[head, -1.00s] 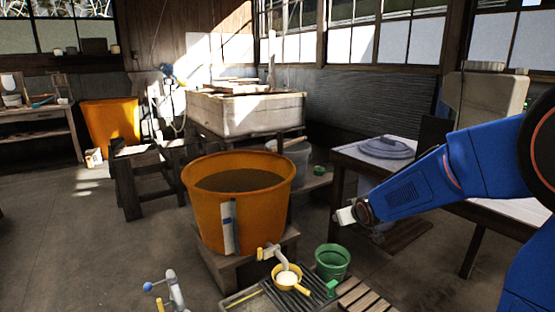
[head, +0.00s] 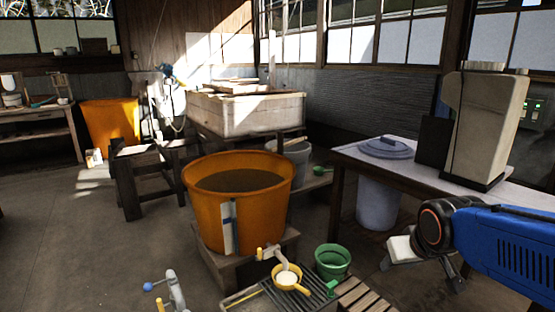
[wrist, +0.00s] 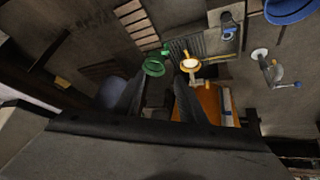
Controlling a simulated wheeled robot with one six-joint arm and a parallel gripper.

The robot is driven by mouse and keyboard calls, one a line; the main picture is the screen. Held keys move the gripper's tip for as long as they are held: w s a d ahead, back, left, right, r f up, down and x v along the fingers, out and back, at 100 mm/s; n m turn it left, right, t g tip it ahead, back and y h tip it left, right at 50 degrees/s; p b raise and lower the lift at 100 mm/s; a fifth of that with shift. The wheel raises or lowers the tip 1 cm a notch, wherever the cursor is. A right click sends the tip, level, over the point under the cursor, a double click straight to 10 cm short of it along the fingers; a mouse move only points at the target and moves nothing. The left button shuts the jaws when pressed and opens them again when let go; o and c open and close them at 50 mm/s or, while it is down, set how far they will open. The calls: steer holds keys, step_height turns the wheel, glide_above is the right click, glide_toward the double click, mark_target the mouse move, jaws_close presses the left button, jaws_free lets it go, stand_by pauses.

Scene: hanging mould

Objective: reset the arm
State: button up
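My blue arm (head: 515,245) reaches in from the right edge of the head view, with its dark wrist towards the middle. My gripper (head: 452,278) hangs below that wrist, small and dark there. In the wrist view the two dark fingers of my gripper (wrist: 160,82) stand apart with nothing held between them. The floor and the work area show beyond them.
A large orange tub (head: 205,212) stands left of my arm. A green bucket (head: 332,262) and a yellow strainer (head: 290,280) are in front. A table (head: 350,155) with a grey machine (head: 487,130) stands behind my arm, with a blue-grey bin (head: 377,203) under it.

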steer(key=s+f+g, duration=0.1)
steer(key=s, duration=1.3)
steer(key=shift+s+a+f+m+g, duration=0.15)
steer(key=shift+s+f+m+g, duration=0.15)
steer(key=shift+m+g, duration=0.1)
stand_by(0.9)
